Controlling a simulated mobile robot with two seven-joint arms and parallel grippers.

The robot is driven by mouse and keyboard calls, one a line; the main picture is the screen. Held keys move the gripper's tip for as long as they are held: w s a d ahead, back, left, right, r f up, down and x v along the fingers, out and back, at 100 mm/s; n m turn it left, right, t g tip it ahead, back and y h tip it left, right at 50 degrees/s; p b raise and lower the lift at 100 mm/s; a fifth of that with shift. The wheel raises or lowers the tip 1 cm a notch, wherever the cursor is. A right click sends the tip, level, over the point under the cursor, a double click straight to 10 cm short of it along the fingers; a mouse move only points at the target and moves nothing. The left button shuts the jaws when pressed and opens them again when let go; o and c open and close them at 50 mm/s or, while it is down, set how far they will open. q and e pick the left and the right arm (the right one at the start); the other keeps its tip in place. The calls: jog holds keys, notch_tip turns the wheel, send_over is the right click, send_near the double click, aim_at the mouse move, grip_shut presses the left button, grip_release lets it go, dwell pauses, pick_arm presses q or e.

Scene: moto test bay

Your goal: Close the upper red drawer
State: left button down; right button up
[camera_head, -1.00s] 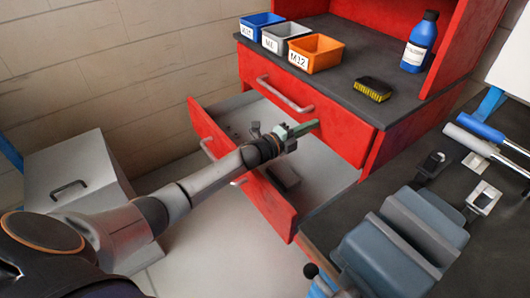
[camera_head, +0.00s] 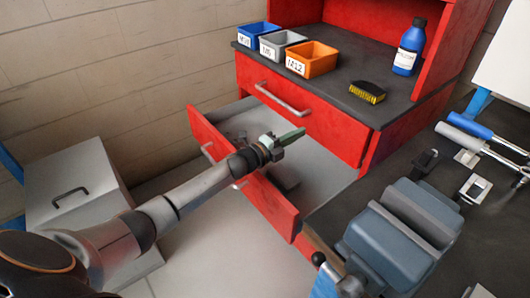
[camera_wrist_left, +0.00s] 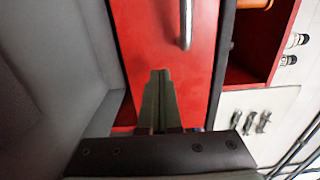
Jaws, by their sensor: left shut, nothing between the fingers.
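The red cabinet has a drawer front (camera_head: 330,128) right under its dark worktop; it looks shut, flush with the cabinet. The red drawer below it (camera_head: 272,208) is pulled well out, showing its grey inside and a dark object lying in it. The arm hides part of its handle. My left gripper (camera_head: 292,137) is shut and empty, over the open drawer and in front of the shut front. In the left wrist view, the closed fingers (camera_wrist_left: 161,95) point toward a red front (camera_wrist_left: 150,35) with a metal handle (camera_wrist_left: 187,22). I cannot tell whether they touch it. My right gripper is out of view.
On the worktop (camera_head: 335,90) stand a blue bin (camera_head: 257,36), a grey bin (camera_head: 280,46), an orange bin (camera_head: 313,60), a brush (camera_head: 367,91) and a blue bottle (camera_head: 409,48). A bench with a vise (camera_head: 395,230) is at right, a grey box (camera_head: 75,185) at left.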

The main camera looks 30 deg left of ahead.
pick_arm(q)
jog(key=v, duration=0.9)
jog(key=shift+s+p, duration=0.15)
jog(key=shift+p, duration=0.2)
jog(key=shift+a+f, duration=0.15)
jog(key=shift+f, duration=0.05)
